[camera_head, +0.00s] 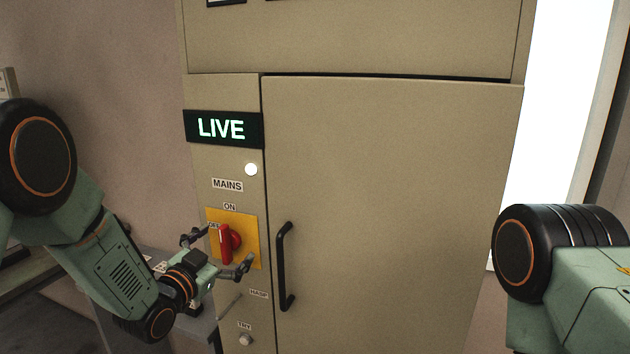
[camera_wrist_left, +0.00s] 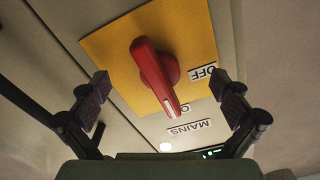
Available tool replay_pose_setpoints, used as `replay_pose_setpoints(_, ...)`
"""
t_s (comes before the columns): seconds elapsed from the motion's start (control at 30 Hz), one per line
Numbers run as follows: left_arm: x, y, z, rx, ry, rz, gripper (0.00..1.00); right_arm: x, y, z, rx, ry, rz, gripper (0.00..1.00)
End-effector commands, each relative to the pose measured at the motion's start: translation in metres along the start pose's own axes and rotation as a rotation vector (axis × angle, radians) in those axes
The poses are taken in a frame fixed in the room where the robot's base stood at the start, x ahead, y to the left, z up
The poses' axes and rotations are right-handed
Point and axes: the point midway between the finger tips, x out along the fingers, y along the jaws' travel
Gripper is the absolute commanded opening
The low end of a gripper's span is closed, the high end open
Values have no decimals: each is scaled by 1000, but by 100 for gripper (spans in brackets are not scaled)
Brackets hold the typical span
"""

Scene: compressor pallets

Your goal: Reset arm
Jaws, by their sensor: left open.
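My left gripper (camera_head: 217,252) is open in front of the cabinet's mains switch. The red rotary handle (camera_head: 228,243) sits on a yellow plate (camera_head: 249,225) below the MAINS and ON labels. In the left wrist view the red handle (camera_wrist_left: 157,75) stands between the two spread fingers (camera_wrist_left: 165,112), with no finger seen touching it. The handle's long grip looks near upright in the head view. A lit sign (camera_head: 222,129) above reads LIVE. My right arm shows at the right edge, but its gripper is out of view.
The beige cabinet door (camera_head: 390,200) has a black vertical handle (camera_head: 283,266) just right of the switch. A white lamp (camera_head: 251,169) is above the switch. Below it are a HASP label (camera_head: 258,294) and a TRY button (camera_head: 245,339). A grey ledge stands behind my left forearm.

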Motion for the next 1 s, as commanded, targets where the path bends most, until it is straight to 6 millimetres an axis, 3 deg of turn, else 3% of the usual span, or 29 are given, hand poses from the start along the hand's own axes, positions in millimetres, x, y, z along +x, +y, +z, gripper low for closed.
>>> replay_pose_setpoints(0.33, 0, 0, 0, -174, -1, 0, 100, -11, 0, 0, 0, 0, 0, 40)
replay_pose_setpoints(1.0, -4, 5, 7, -203, -28, 7, 100, -12, 0, 1, -6, -3, -1, 40)
